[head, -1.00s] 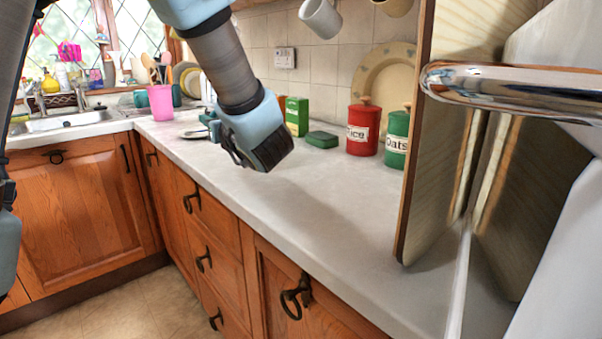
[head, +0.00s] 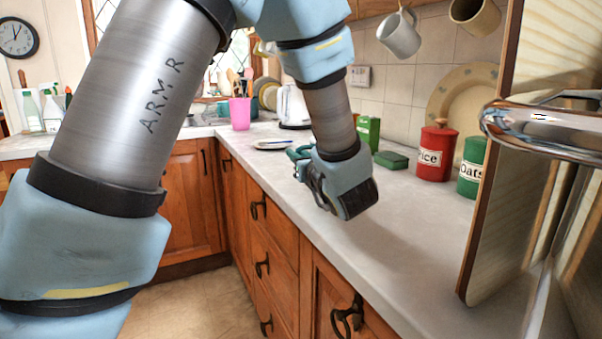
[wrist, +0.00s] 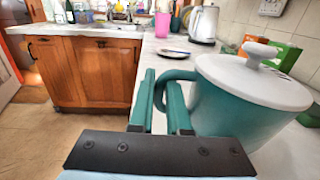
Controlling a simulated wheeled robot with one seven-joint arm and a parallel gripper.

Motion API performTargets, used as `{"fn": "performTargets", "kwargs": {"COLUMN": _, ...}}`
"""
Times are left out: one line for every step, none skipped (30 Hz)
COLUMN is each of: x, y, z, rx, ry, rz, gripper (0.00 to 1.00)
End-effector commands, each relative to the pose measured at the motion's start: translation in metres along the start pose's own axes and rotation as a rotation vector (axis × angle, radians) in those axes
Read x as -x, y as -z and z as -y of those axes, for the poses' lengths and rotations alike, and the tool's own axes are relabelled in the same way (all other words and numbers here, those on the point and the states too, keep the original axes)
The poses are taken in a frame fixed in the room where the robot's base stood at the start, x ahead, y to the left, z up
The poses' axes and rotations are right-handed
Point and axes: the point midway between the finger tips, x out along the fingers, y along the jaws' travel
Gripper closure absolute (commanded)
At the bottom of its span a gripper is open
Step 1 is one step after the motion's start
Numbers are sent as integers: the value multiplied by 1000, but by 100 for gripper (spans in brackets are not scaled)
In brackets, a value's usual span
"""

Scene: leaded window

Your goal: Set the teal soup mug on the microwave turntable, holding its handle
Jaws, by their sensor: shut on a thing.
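The teal soup mug (wrist: 235,115) fills the right of the wrist view, upright, with a white lid (wrist: 255,80) and knob on top. Its handle (wrist: 175,75) points left, between the two fingers of my gripper (wrist: 161,92). My gripper is shut on this handle. In the head view my gripper (head: 308,172) is over the counter's front edge, its fingers facing away; the mug is mostly hidden behind it there. The turntable is not visible. A large panel with a chrome handle (head: 545,125) stands at the right; I cannot tell whether it is the microwave door.
Rice (head: 436,152) and oats (head: 470,166) canisters, a green box (head: 368,132) and a low green tin (head: 391,160) line the counter's back. Mugs (head: 400,35) hang above. A plate (head: 272,144) and pink cup (head: 240,113) stand farther off. The counter (head: 400,235) before the panel is clear.

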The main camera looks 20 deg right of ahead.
Motion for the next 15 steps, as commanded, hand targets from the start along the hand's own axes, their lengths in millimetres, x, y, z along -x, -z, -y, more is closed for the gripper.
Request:
{"fn": "performTargets", "kwargs": {"x": 0, "y": 1, "z": 0, "rx": 3, "ry": -1, "rz": 3, "gripper": 100}}
{"fn": "performTargets", "kwargs": {"x": 0, "y": 2, "z": 0, "rx": 4, "ry": -1, "rz": 3, "gripper": 100}}
{"fn": "performTargets", "kwargs": {"x": 0, "y": 5, "z": 0, "rx": 3, "ry": -1, "rz": 3, "gripper": 100}}
{"fn": "performTargets", "kwargs": {"x": 0, "y": 8, "z": 0, "rx": 1, "ry": -1, "rz": 2, "gripper": 100}}
{"fn": "performTargets", "kwargs": {"x": 0, "y": 11, "z": 0, "rx": 1, "ry": -1, "rz": 2, "gripper": 100}}
{"fn": "performTargets", "kwargs": {"x": 0, "y": 16, "z": 0, "rx": 1, "ry": -1, "rz": 1, "gripper": 100}}
{"fn": "performTargets", "kwargs": {"x": 0, "y": 21, "z": 0, "rx": 0, "ry": 0, "rz": 0, "gripper": 100}}
{"fn": "performTargets", "kwargs": {"x": 0, "y": 26, "z": 0, "rx": -1, "ry": -1, "rz": 1, "gripper": 100}}
{"fn": "performTargets", "kwargs": {"x": 0, "y": 30, "z": 0, "rx": 0, "ry": -1, "rz": 1, "gripper": 100}}
{"fn": "performTargets", "kwargs": {"x": 0, "y": 34, "z": 0, "rx": -1, "ry": 0, "rz": 1, "gripper": 100}}
{"fn": "performTargets", "kwargs": {"x": 0, "y": 36, "z": 0, "rx": 0, "ry": 0, "rz": 2, "gripper": 100}}
{"fn": "performTargets", "kwargs": {"x": 0, "y": 38, "z": 0, "rx": 2, "ry": 0, "rz": 2, "gripper": 100}}
{"fn": "performTargets", "kwargs": {"x": 0, "y": 39, "z": 0, "rx": 3, "ry": 0, "rz": 2, "gripper": 100}}
{"fn": "performTargets", "kwargs": {"x": 0, "y": 39, "z": 0, "rx": 4, "ry": 0, "rz": 3, "gripper": 100}}
{"fn": "performTargets", "kwargs": {"x": 0, "y": 38, "z": 0, "rx": 4, "ry": 0, "rz": 3, "gripper": 100}}
